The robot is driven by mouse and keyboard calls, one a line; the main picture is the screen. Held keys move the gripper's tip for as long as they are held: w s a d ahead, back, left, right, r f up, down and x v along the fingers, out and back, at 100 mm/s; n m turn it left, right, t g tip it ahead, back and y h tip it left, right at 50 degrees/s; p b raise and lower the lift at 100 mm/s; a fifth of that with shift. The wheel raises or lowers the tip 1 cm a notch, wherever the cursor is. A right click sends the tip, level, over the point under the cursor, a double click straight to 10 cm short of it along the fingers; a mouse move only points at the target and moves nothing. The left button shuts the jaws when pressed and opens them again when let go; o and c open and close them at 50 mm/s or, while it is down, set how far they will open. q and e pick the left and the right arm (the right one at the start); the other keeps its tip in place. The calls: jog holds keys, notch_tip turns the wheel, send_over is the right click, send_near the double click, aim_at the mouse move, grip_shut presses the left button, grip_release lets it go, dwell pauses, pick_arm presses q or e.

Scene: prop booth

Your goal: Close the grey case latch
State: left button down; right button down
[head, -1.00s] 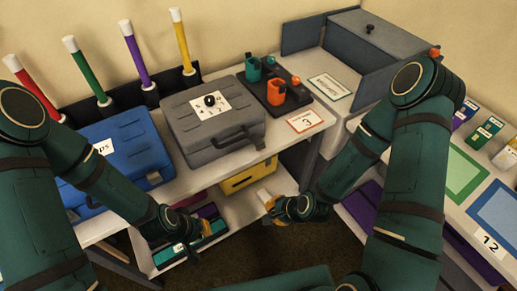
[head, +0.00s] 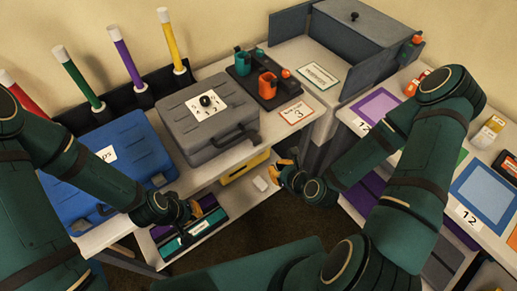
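The grey case (head: 208,118) lies closed on the upper shelf of the back table, with a dark handle on its front side. A white label with a black round knob or dial (head: 207,101) is on its lid. I cannot make out the latch clearly. My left gripper (head: 190,211) is in front of the table, below and left of the case; its fingers are too small and dark to judge. My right gripper (head: 280,170) is in front of the table, right of and below the case, with orange-yellow fingertips apart and nothing between them.
A blue case (head: 105,165) stands left of the grey case. Coloured tubes stand behind. A dark tray (head: 262,88) with teal and orange cups is to the right. A yellow box (head: 243,167) and a small white block (head: 260,184) are on the lower shelf. A grey bin (head: 355,45) stands back right.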

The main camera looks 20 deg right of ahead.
aim_at(257, 152)
jog(key=shift+f, duration=0.1)
jog(key=w+a+f+b, duration=0.1)
jog(key=w, duration=0.2)
jog(key=w+a+b, duration=0.1)
jog(key=w, duration=0.1)
jog(key=w+a+f+b, duration=0.1)
jog(key=w, duration=0.2)
jog(key=shift+w+f+b, duration=0.3)
jog(key=shift+w+a+r, duration=0.1)
jog(key=shift+r, duration=0.4)
